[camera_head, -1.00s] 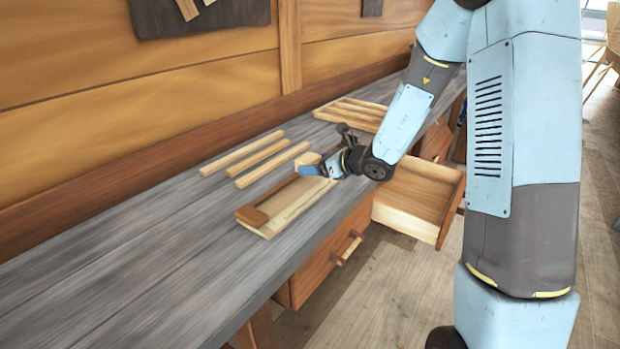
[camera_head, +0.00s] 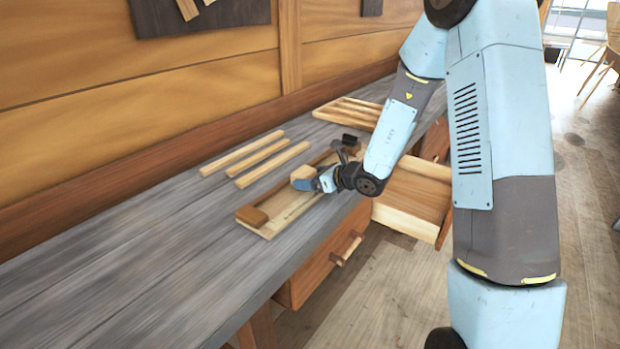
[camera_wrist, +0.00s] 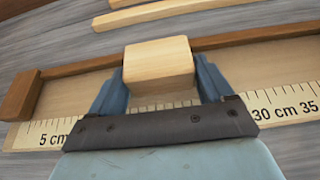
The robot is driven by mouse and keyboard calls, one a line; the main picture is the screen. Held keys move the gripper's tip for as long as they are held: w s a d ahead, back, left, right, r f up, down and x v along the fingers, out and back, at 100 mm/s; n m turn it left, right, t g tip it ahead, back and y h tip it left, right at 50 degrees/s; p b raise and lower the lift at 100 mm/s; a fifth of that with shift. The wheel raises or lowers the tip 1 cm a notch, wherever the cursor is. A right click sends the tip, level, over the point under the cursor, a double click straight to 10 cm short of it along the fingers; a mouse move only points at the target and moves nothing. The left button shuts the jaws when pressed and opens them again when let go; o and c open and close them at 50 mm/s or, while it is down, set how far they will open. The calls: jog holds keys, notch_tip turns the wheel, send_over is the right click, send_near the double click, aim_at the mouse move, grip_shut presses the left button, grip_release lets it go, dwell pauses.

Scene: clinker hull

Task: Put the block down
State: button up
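A pale wooden block (camera_head: 303,172) is between the blue fingers of my gripper (camera_head: 314,180), over the measuring board (camera_head: 283,213) on the workbench. In the wrist view the block (camera_wrist: 158,60) sits between the two fingertips, with a finger against each side, so my gripper (camera_wrist: 160,72) looks shut on it. The board's ruler edge (camera_wrist: 270,112) runs below the block in that view. A brown end stop (camera_wrist: 20,95) is at the board's left end, apart from the block. Whether the block touches the board is unclear.
Several wooden strips (camera_head: 258,157) lie on the bench behind the board. A slotted wooden tray (camera_head: 350,111) lies farther back. An open drawer (camera_head: 412,200) juts out from the bench front. The bench's near left part (camera_head: 150,270) is clear.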

jog(key=o, duration=0.3)
